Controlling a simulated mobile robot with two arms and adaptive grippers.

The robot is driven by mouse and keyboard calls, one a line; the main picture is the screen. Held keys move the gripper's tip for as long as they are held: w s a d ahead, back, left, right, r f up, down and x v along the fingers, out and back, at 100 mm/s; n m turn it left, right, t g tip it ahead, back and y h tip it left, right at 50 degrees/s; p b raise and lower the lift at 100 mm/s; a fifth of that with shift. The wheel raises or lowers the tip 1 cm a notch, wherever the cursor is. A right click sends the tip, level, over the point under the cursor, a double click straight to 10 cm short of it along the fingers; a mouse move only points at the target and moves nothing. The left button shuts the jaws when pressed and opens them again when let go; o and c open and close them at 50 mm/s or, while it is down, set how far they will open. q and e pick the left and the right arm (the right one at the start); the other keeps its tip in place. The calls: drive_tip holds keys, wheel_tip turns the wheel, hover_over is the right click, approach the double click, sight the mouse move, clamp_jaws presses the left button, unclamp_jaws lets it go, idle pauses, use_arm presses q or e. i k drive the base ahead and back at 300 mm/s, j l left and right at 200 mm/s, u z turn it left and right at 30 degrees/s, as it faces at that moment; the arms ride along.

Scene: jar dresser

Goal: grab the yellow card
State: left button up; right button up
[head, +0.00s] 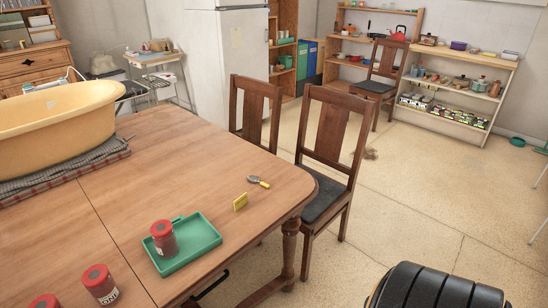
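The yellow card (240,202) is a small yellow piece near the right edge of the wooden table (150,165). It appears to stand on edge, slightly tilted. It is apart from the green tray (205,243), which lies nearer the front, and from a small utensil with a yellow handle (258,182) just behind it. Neither of my grippers shows in the head view.
A red-lidded jar (163,239) stands on the tray, with two more jars (100,284) (45,301) at front left. A yellow tub (62,108) rests on folded cloth. Two wooden chairs (333,135) (253,110) stand behind the table. A black ribbed object (435,288) is at bottom right.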

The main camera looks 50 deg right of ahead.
sight(240, 202)
drive_tip(key=z, duration=1.25)
